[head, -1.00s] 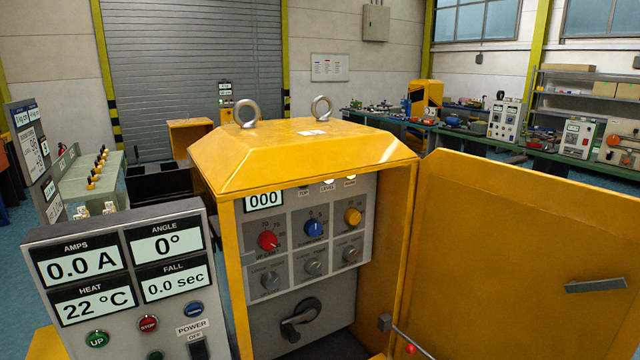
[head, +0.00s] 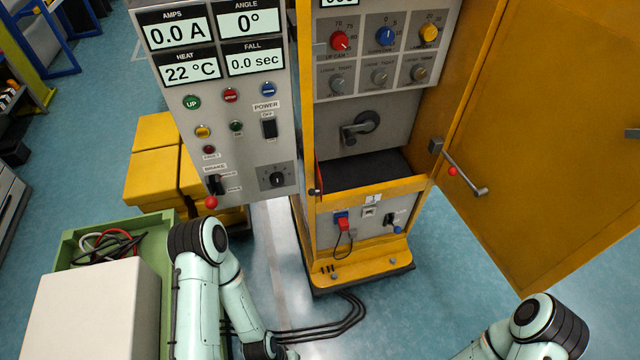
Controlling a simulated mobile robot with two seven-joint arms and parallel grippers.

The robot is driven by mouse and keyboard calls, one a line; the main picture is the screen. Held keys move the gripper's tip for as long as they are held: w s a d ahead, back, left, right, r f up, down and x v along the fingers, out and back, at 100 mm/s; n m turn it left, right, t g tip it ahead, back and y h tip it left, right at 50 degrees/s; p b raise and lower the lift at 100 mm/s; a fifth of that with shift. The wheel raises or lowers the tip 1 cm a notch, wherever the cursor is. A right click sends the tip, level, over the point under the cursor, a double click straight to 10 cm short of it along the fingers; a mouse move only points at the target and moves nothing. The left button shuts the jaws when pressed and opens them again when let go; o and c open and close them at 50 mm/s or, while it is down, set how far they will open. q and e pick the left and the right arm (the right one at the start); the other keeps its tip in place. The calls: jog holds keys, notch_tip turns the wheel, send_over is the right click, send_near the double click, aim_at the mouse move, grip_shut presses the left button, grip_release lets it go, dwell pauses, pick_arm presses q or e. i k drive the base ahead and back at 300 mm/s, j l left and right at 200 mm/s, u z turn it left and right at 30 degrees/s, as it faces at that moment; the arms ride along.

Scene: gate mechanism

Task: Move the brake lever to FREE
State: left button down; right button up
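The brake lever (head: 213,190) is at the lower left of the grey control panel (head: 262,123) in the head view. It has a dark handle with a red ball at its lower end, and hangs downward beside small labels. The BRAKE label stands above it; the position labels are too small to read surely. My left arm rises at the lower left, below and in front of the panel, and my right arm shows at the bottom right. Neither gripper's fingers are in view.
The yellow cabinet (head: 306,235) stands right of the panel with its door (head: 540,110) swung open to the right. A green tray (head: 68,245) with cables and a pale box (head: 85,310) are at the lower left. Black cables (head: 335,320) lie on the floor before the cabinet.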

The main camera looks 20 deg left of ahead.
aim_at(211, 203)
jog(key=k+j, duration=0.1)
jog(key=k, duration=0.35)
jog(key=k+j, duration=0.1)
jog(key=k, duration=0.4)
jog(key=k+j, duration=0.15)
jog(key=j, duration=0.25)
jog(key=k+j, duration=0.15)
jog(key=j, duration=0.25)
jog(key=l+u, duration=0.15)
jog(key=l, duration=0.4)
jog(key=i+l+u, duration=0.35)
jog(key=i+l, duration=0.45)
